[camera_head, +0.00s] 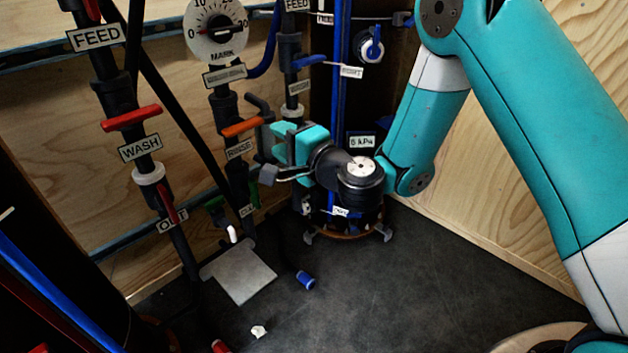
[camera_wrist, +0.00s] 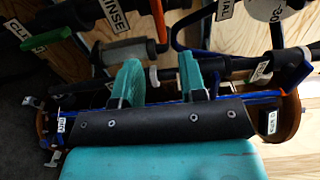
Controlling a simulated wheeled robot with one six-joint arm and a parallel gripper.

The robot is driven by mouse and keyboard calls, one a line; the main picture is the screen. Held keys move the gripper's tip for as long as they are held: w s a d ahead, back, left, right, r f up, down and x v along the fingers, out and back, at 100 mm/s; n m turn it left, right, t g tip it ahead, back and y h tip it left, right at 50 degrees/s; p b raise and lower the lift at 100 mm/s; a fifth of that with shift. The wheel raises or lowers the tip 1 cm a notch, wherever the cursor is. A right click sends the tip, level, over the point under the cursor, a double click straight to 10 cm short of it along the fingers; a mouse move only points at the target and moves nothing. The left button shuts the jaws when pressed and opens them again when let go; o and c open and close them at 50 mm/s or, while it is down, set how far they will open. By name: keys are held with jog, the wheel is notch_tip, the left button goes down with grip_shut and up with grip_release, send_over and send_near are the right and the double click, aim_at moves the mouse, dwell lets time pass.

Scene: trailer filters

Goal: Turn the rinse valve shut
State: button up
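The rinse valve has an orange handle (camera_head: 240,127) that lies across its dark pipe, just above the RINSE label (camera_head: 238,148). In the wrist view, the orange handle (camera_wrist: 158,20) stands crosswise to the pipe, beyond the fingertips near the top edge, beside the RINSE label (camera_wrist: 116,15). My gripper (camera_head: 267,155) is to the right of the rinse pipe and somewhat below the handle. In the wrist view its two teal fingers (camera_wrist: 159,72) are apart with nothing held between them. I see no contact with the handle.
The WASH valve's red handle (camera_head: 131,117) is on the left pipe. A green handle (camera_head: 214,203) is lower on the rinse pipe. A blue-handled valve (camera_head: 310,61) is on the pipe to the right. A blue spool (camera_head: 306,280) and a grey plate (camera_head: 239,272) lie on the floor.

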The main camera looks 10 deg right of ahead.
jog(key=b+v, duration=0.7)
jog(key=v, duration=0.1)
